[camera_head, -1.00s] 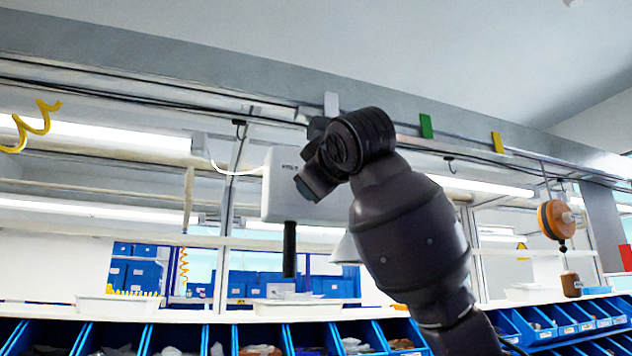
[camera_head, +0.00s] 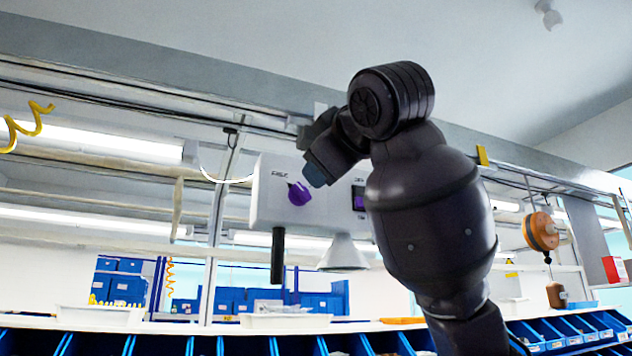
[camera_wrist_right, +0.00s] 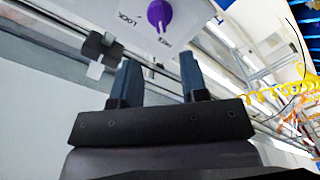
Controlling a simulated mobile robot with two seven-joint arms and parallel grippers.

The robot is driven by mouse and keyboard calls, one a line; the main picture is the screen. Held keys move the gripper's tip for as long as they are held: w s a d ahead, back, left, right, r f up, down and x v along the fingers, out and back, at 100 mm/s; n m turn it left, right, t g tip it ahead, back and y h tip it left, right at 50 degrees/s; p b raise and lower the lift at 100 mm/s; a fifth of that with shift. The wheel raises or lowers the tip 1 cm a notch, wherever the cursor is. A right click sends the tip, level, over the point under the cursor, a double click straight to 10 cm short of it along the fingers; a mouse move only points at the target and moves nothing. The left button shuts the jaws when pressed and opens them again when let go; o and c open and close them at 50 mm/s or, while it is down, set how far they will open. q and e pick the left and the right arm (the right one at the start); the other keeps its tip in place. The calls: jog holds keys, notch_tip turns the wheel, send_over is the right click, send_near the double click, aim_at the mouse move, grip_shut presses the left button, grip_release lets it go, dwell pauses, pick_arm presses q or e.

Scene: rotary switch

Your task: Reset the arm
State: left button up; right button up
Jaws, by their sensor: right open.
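A purple rotary knob (camera_head: 299,194) sits on the front of a white control box (camera_head: 262,212) mounted under the overhead rail. In the right wrist view the knob (camera_wrist_right: 160,13) shows near the top edge, between printed labels, one reading LOCK. My right gripper (camera_head: 316,172) is just right of and above the knob in the head view, apart from it. In the wrist view its two fingers (camera_wrist_right: 157,68) are spread and empty, with the knob beyond their tips. A dark purple switch (camera_head: 358,198) is partly hidden by my arm. My left gripper is not in view.
A black rod (camera_head: 278,255) and a white cone (camera_head: 343,254) hang under the box. An orange reel (camera_head: 541,231) hangs at right. A yellow coiled hose (camera_head: 28,125) hangs at left. Blue bins (camera_head: 170,345) line the bottom. Open air lies left of the box.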

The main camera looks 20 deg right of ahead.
jog(key=shift+s, duration=0.65)
